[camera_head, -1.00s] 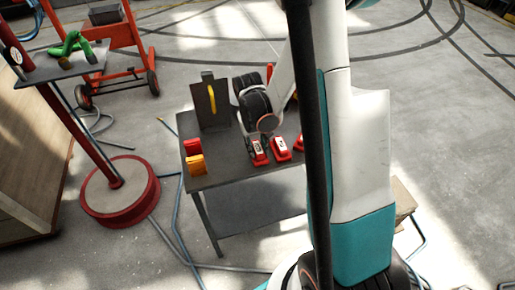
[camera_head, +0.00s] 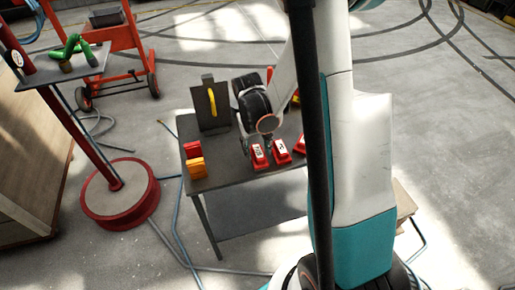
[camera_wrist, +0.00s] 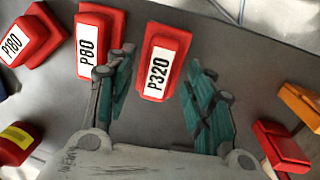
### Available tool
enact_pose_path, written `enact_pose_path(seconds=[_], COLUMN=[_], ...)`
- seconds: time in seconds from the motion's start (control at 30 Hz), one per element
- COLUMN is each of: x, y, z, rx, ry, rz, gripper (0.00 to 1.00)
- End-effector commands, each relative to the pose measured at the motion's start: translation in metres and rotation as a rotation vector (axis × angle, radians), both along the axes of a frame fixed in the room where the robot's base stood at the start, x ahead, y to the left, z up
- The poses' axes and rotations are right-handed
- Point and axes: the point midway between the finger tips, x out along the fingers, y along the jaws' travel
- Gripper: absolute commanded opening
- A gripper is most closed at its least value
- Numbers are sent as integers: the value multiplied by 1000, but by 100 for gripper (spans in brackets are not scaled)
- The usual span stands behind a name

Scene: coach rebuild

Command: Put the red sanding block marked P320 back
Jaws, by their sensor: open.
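The red sanding block marked P320 (camera_wrist: 158,66) lies label up on the grey table, and in the head view it is the leftmost of the labelled red blocks (camera_head: 259,157). My gripper (camera_wrist: 162,80) is open, its teal fingers on either side of this block in the wrist view, with visible gaps. I cannot tell how high the fingers are above the table. In the head view my gripper (camera_head: 256,144) is small and dark beside the block. Red blocks marked P80 (camera_wrist: 88,45) and P180 (camera_wrist: 22,42) lie to the left in the wrist view.
A red block (camera_head: 192,147) and an orange one (camera_head: 197,168) stand at the left of the grey table (camera_head: 230,176). A dark upright holder with a yellow piece (camera_head: 213,102) stands behind. A red block with a yellow label (camera_wrist: 14,143) is at the wrist view's left.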

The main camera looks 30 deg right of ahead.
Motion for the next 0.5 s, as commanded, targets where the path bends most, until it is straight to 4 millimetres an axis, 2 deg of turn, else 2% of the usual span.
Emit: enact_pose_path(seconds=[0.03, 0.3, 0.5], x=[0, 2, 3], y=[1, 6, 9], z=[12, 69, 98], rx=[0, 0, 0], ry=[0, 0, 0], rz=[1, 1, 0], gripper=[49, 49, 49])
